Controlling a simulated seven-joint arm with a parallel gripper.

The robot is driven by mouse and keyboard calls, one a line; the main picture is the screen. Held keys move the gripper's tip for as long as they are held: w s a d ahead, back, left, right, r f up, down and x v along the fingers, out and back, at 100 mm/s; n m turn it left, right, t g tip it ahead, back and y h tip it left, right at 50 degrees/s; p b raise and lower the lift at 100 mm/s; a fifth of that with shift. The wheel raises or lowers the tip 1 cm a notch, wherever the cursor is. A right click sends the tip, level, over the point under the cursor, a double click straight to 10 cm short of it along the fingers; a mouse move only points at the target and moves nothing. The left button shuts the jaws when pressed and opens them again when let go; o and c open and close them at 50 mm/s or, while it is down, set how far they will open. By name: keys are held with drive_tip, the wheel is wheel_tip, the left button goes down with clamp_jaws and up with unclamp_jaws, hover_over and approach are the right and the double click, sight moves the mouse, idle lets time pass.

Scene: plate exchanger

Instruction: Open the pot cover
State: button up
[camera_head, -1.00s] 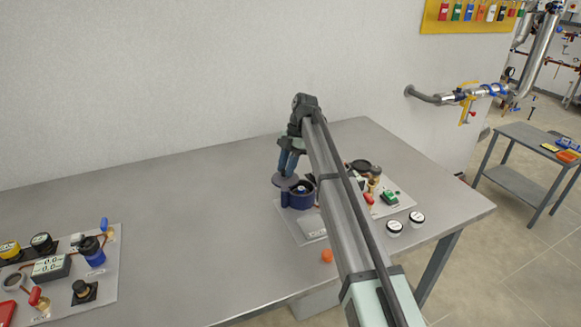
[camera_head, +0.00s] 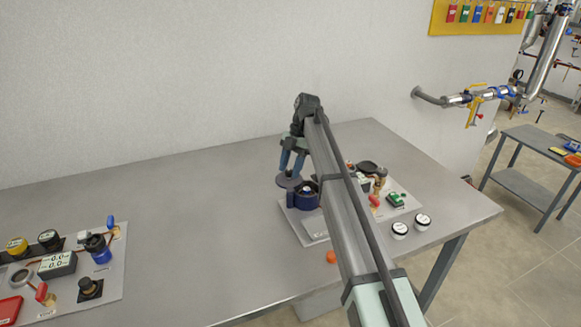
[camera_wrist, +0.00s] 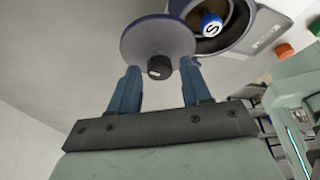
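The pot cover (camera_head: 288,181) is a round grey-blue disc beside the upper left of the dark blue pot (camera_head: 307,201), partly overlapping its rim. In the wrist view the cover (camera_wrist: 158,36) has a black knob (camera_wrist: 160,68) facing me. The pot (camera_wrist: 236,40) shows at the upper right, uncovered, with a blue piece marked S inside. My gripper (camera_wrist: 160,66) has its two blue fingers on either side of the knob, with a visible gap on each side. In the head view my gripper (camera_head: 291,168) is just above the cover.
Another instrument board (camera_head: 118,262) is at the left. The table between is clear.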

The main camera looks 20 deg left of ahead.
drive_tip(key=shift+o, duration=0.4)
drive_tip(key=shift+r, duration=0.1)
drive_tip(key=shift+w+r, duration=0.15)
drive_tip(key=shift+r, duration=0.05)
drive_tip(key=w+d, duration=0.4)
drive_tip(key=w, duration=0.7)
drive_tip(key=shift+w+r, duration=0.2)
drive_tip(key=shift+w, duration=0.05)
drive_tip(key=shift+c, duration=0.5)
